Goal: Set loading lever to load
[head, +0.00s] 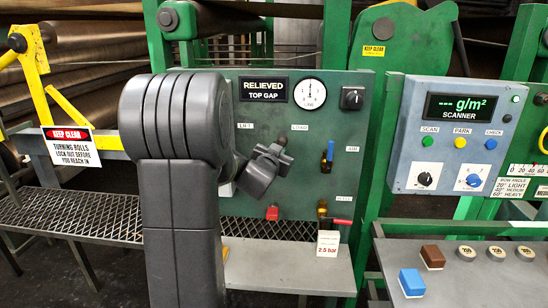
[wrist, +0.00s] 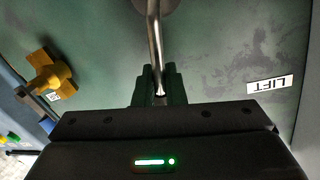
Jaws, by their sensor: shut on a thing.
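The loading lever (wrist: 154,40) is a bare metal rod coming from a round hub at the top edge of the wrist view. My gripper (wrist: 159,88) has its dark fingers closed around the rod's end. In the head view my gripper (head: 280,155) is in front of the green panel (head: 320,185), below and between the LIFT label (head: 245,126) and the LOAD label (head: 300,127). My arm and gripper hide the lever there. The LIFT label also shows upside down at right in the wrist view (wrist: 270,84).
The panel has a RELIEVED TOP GAP display (head: 263,90), a gauge (head: 309,93), a black knob (head: 353,98) and a blue valve handle (head: 328,154). A red handle (head: 343,221) and a 2.5 bar tag (head: 328,243) are lower. The scanner box (head: 455,135) is to the right.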

